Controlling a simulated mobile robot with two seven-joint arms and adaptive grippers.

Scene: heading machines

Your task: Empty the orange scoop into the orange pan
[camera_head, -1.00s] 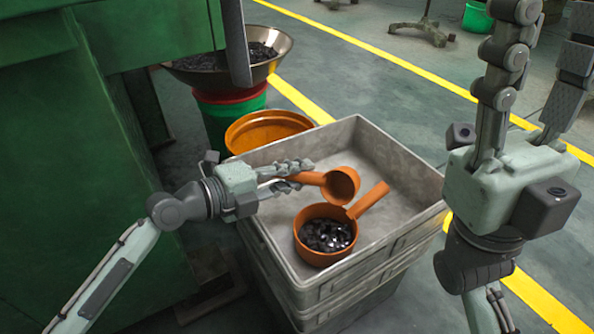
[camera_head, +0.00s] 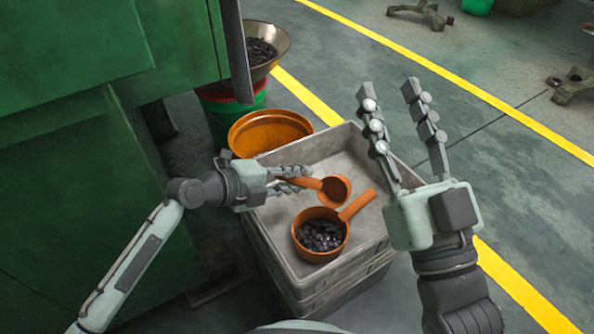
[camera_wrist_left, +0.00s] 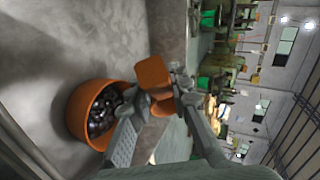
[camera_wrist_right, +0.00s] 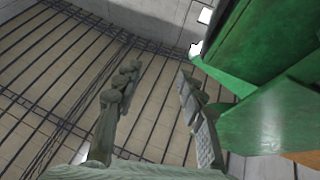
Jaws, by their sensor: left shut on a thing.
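The orange scoop (camera_head: 336,190) is held up by its handle in my left gripper (camera_head: 300,179), whose fingers are closed around it. Its round cup is tilted with the mouth partly toward the head camera; I see no pieces inside. The orange pan (camera_head: 331,254) sits just below and in front, upright in the grey crate, with dark shiny pieces inside and its handle pointing up right. In the left wrist view the scoop (camera_wrist_left: 152,71) is beside the pan (camera_wrist_left: 75,112), apart from it. My right gripper (camera_head: 388,90) is open and empty, fingers pointing up, right of the crate.
The grey crate (camera_head: 300,284) stands on others in a stack. A green machine (camera_head: 80,150) fills the left. The floor at right is open.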

